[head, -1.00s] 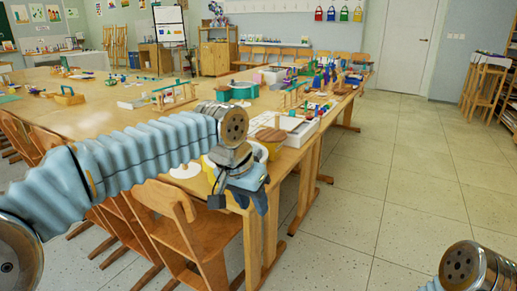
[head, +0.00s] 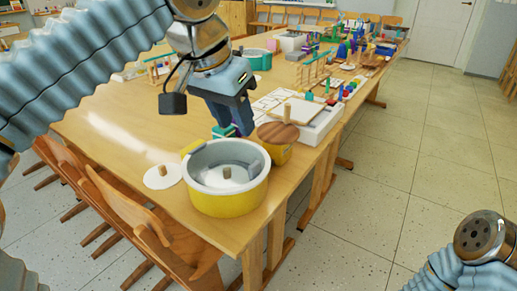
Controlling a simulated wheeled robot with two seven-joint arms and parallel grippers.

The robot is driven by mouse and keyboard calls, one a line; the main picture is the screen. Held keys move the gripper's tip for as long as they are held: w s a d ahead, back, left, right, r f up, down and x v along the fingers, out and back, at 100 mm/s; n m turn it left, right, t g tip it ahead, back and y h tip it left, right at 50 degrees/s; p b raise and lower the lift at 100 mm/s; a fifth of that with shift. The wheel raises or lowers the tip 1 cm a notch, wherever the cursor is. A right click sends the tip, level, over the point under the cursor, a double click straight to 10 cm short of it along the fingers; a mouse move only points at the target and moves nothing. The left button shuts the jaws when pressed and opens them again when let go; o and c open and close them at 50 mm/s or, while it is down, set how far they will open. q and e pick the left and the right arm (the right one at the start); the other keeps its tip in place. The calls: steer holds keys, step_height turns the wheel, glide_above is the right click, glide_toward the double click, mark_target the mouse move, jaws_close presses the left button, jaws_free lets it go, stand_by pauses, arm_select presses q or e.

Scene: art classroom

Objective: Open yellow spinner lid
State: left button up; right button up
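A round yellow tub (head: 226,204) with a thick grey-white rim stands near the table's front corner. My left gripper (head: 236,126) points down just behind the tub, above and left of the wooden lid. Its finger gap is unclear. My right gripper is out of view.
A white disc with a wooden knob (head: 162,177) lies on the table left of the tub. A white tray (head: 322,128) and several small toys stand behind to the right. Wooden chairs (head: 160,236) line the near left edge. The table's left middle is clear.

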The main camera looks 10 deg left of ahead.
mark_target(253, 165)
arm_select(q)
steer(key=b+x, duration=0.2)
steer(key=x, duration=1.1)
steer(key=shift+w+f, duration=0.15)
steer(key=shift+f, duration=0.15)
jaws_close()
